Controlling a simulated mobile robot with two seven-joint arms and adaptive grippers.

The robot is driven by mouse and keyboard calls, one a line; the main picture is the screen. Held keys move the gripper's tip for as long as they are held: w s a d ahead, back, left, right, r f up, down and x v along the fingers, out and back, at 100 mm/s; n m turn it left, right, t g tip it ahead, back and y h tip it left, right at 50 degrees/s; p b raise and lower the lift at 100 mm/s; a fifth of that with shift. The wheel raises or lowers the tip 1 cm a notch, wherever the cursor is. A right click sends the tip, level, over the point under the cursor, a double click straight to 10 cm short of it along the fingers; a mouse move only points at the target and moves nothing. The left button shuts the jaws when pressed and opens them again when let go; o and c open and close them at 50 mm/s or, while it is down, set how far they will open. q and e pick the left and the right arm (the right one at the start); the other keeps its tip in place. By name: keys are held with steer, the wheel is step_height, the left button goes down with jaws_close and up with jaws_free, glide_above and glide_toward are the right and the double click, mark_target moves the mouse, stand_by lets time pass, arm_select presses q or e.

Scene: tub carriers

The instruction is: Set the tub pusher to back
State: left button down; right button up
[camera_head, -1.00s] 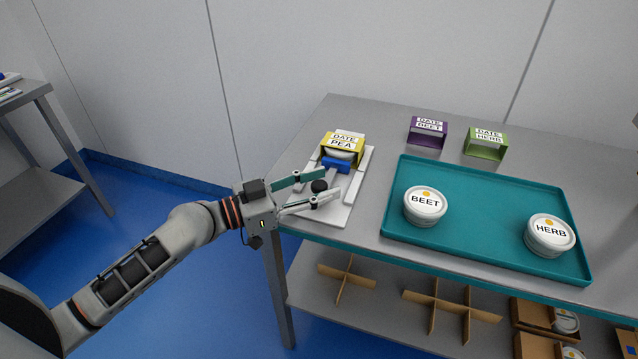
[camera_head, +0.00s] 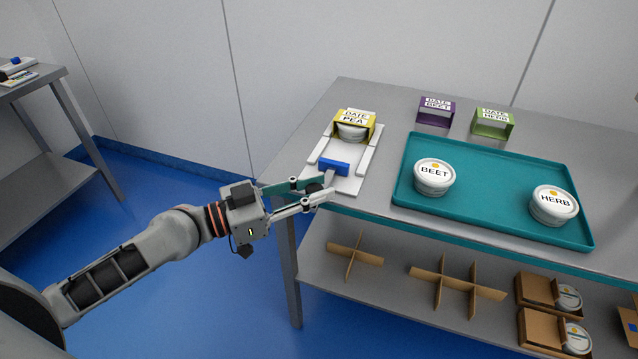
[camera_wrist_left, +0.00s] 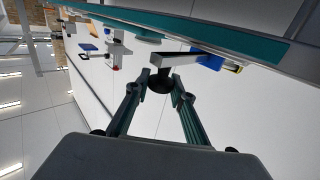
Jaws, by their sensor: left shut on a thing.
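The tub pusher has a blue block (camera_head: 333,167) that sits on a white slide base (camera_head: 350,183), near its front end. Its dark round knob (camera_head: 314,187) is between the fingers of my left gripper (camera_head: 318,190), which is shut on it. The left wrist view also shows the dark knob (camera_wrist_left: 160,85) between the fingertips and the blue block (camera_wrist_left: 208,61) beyond. A white tub stands under the yellow DATE PEA holder (camera_head: 355,124) at the far end of the slide, apart from the blue block. My right gripper is in neither view.
A teal tray (camera_head: 480,213) right of the slide holds a BEET tub (camera_head: 434,176) and a HERB tub (camera_head: 554,205). Purple (camera_head: 435,111) and green (camera_head: 492,123) holders stand behind it. Cardboard dividers (camera_head: 456,286) lie on the lower shelf.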

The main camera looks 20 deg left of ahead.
arm_select(q)
steer(key=s, duration=0.3)
steer(key=shift+s, duration=0.1)
steer(key=c, duration=1.7)
jaws_free()
steer(key=shift+s, duration=0.1)
steer(key=v, duration=1.2)
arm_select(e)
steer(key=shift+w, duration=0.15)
